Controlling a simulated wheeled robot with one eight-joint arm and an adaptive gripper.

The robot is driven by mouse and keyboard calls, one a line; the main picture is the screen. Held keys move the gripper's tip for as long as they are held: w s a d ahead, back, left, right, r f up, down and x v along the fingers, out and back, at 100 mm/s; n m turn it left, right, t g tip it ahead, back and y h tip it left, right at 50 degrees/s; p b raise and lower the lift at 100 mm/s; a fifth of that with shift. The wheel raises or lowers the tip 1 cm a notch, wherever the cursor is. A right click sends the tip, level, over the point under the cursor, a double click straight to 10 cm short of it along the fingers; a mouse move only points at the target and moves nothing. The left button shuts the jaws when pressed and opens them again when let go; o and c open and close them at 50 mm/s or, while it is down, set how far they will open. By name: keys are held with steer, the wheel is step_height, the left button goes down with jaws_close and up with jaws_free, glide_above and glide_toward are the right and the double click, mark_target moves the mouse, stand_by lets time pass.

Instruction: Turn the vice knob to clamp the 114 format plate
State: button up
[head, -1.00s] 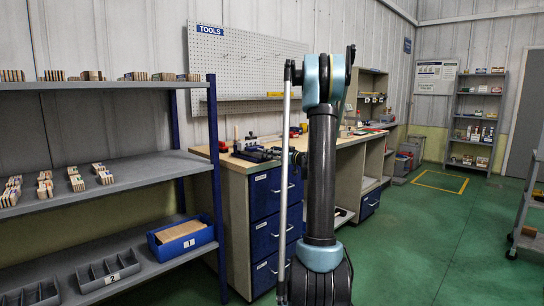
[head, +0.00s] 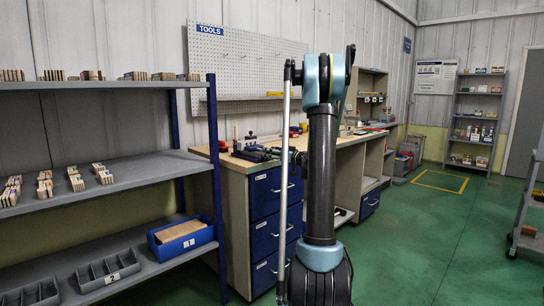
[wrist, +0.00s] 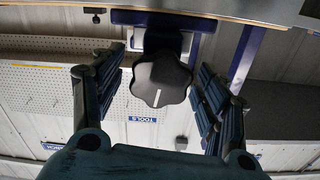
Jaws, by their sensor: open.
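The vice knob (wrist: 161,80) is black and lobed, with a white line on its face pointing down in the wrist view. My gripper (wrist: 156,88) is open, with one dark finger on each side of the knob. Gaps show between the fingers and the knob, so I see no contact. Behind the knob are a pale block and a blue bar of the vice (wrist: 158,18). In the head view my gripper is small and dark at the bench, beside the vice (head: 250,143), partly hidden by my arm. I cannot make out the 114 format plate.
The workbench (head: 275,167) has blue drawers below and a pegboard (head: 255,65) behind. A grey shelf with a blue post (head: 215,150) stands close on the left, holding blocks and bins. The green floor (head: 430,230) at right is open.

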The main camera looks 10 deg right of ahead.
steer(key=v, duration=1.2)
